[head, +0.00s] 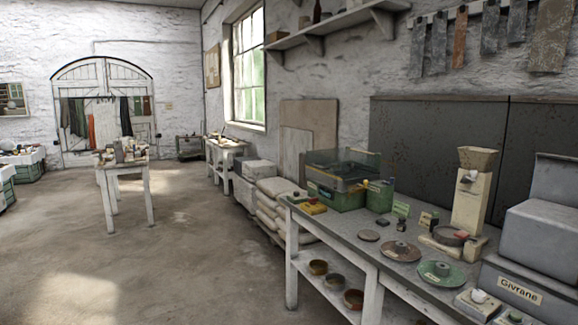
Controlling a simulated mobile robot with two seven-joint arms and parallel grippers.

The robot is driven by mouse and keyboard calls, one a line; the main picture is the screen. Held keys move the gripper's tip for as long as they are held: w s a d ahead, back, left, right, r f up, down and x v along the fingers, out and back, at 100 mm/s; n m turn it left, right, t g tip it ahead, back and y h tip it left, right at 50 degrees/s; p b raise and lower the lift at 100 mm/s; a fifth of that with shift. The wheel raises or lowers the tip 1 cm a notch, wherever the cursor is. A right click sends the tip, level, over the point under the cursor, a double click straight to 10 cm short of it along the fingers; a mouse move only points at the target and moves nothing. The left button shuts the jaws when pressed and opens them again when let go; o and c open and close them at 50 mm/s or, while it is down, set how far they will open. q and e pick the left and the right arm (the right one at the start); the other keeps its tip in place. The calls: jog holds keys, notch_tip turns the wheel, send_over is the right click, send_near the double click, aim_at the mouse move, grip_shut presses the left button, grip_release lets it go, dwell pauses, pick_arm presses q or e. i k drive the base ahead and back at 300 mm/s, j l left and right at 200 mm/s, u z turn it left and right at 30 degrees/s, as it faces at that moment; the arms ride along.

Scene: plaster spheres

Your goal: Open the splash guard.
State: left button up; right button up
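A green machine (335,197) stands at the far left end of the grey workbench on the right. A dark see-through cover (345,158), which looks like the splash guard, sits over its top. At this size I cannot tell whether the cover is raised or closed, and its hinge does not show clearly. Neither of my grippers is in view, and nothing is seen touching the machine or the cover.
The workbench (345,231) also holds a green box (379,196), round discs (443,274), a beige hopper stand (471,200) and grey boxes (541,238). Sacks (276,209) lie behind the bench. The concrete floor (190,260) left of it is open. A small table (122,166) stands farther back.

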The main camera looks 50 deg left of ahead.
aim_at(342, 162)
jog(key=j+u, duration=0.1)
jog(key=u, duration=1.35)
jog(key=i+j, duration=0.2)
jog(key=i, duration=0.3)
jog(key=i+j, duration=0.25)
jog(key=i, duration=0.3)
jog(key=i+j, duration=0.2)
jog(key=i, duration=0.3)
jog(key=i+j, duration=0.2)
jog(key=i, duration=0.3)
